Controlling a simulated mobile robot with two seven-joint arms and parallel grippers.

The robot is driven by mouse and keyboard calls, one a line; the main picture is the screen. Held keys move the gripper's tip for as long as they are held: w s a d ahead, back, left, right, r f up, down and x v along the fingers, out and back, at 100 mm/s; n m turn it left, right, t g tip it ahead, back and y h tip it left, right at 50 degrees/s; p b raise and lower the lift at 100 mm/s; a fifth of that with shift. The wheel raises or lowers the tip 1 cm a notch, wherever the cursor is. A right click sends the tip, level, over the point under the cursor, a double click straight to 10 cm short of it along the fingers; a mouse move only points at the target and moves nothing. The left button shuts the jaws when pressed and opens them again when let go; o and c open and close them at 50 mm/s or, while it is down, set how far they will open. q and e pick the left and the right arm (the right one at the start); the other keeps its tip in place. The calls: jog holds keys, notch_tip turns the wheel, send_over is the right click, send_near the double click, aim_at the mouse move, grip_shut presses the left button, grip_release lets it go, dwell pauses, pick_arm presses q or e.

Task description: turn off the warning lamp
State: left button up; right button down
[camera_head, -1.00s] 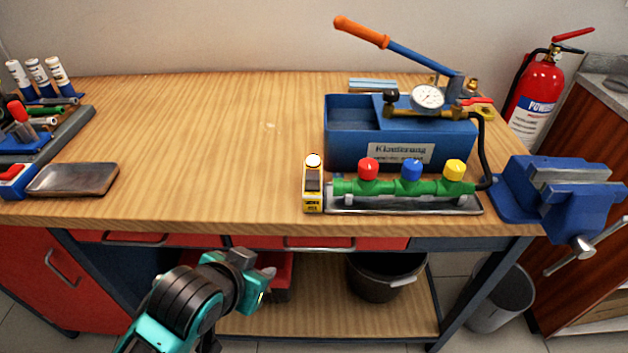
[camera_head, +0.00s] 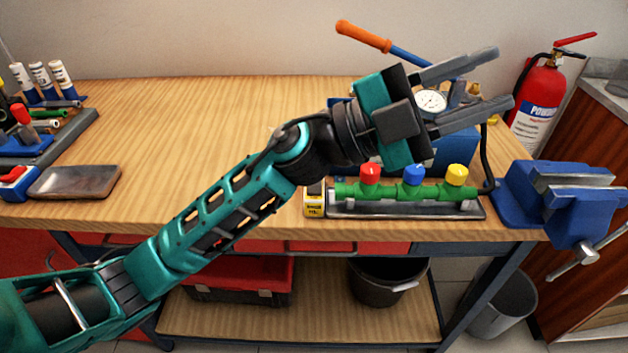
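The small yellow box (camera_head: 314,210) stands at the bench's front edge, left of the green manifold (camera_head: 400,191). Its upper part, where a round glowing lamp showed earlier, is now hidden behind my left arm. My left gripper (camera_head: 503,77) is raised over the right of the bench, its two fingers apart and empty, pointing right. It shows in front of the blue pump's gauge (camera_head: 430,102), right of and above the yellow box. My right gripper is not in view.
The manifold has red, blue and yellow knobs on a grey tray (camera_head: 345,213). The blue pump has an orange-ended lever (camera_head: 363,36). A blue vise (camera_head: 560,195) stands at the right edge. A dark flat tray (camera_head: 75,182) lies left. The bench's middle back is clear.

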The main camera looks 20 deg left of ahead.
pick_arm(q)
jog(key=s+d+f+m+g+y, duration=0.3)
jog(key=f+m+g+y, duration=0.15)
jog(key=m+g, duration=0.3)
jog(key=n+t+y, duration=0.2)
jog(key=n+y, duration=0.1)
jog(key=y, duration=1.6)
send_near(314, 193)
jog(key=shift+h, duration=0.25)
jog(key=f, duration=0.7)
jog(key=shift+s+a+f, duration=0.1)
jog(key=shift+a+f, duration=0.1)
jog(key=shift+f, duration=0.1)
jog(key=shift+c, duration=0.4)
